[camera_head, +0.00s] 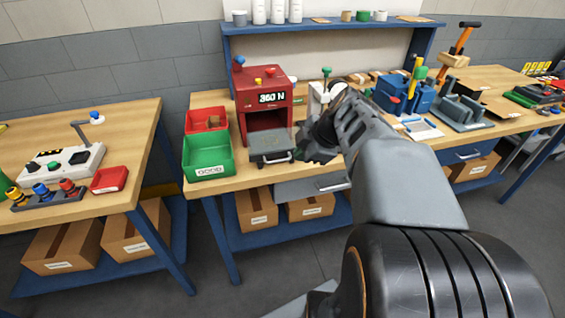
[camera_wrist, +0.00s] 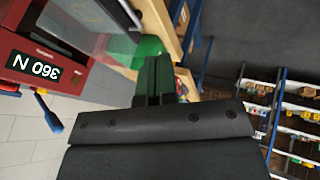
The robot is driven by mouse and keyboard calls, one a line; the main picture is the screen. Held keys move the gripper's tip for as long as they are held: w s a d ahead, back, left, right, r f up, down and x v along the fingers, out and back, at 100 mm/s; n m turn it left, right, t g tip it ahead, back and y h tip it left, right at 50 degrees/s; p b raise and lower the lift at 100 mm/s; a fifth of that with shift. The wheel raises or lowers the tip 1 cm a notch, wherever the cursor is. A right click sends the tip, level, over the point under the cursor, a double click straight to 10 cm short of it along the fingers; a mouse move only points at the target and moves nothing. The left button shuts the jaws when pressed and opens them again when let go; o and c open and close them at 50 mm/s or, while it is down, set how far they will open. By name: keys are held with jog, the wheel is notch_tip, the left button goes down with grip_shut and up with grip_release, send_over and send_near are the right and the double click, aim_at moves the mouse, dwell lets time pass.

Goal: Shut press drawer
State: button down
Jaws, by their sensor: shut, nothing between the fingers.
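The red press (camera_head: 265,100) stands on the middle workbench, with a lit display reading 360 N. Its grey drawer (camera_head: 268,143) sticks out at the front below the dark opening, with a pale handle on its front face. My gripper (camera_head: 308,150) is just right of the drawer's front, close to the handle; I cannot tell whether they touch. In the wrist view the press (camera_wrist: 45,50) is at upper left, upside down. My gripper (camera_wrist: 156,70) shows there with its dark fingers shut and nothing between them.
A green bin (camera_head: 208,158) and a red bin (camera_head: 206,120) stand left of the press. A bench drawer (camera_head: 300,188) is below the tabletop. Blue fixtures (camera_head: 405,95) stand to the right. A gap of floor separates the left bench (camera_head: 125,115).

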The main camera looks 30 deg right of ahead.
jog(key=w+a+f+p, duration=0.1)
jog(key=w+f, duration=0.7)
jog(key=shift+w+a+f, duration=0.2)
jog(key=shift+f, duration=0.15)
jog(key=shift+w, duration=0.1)
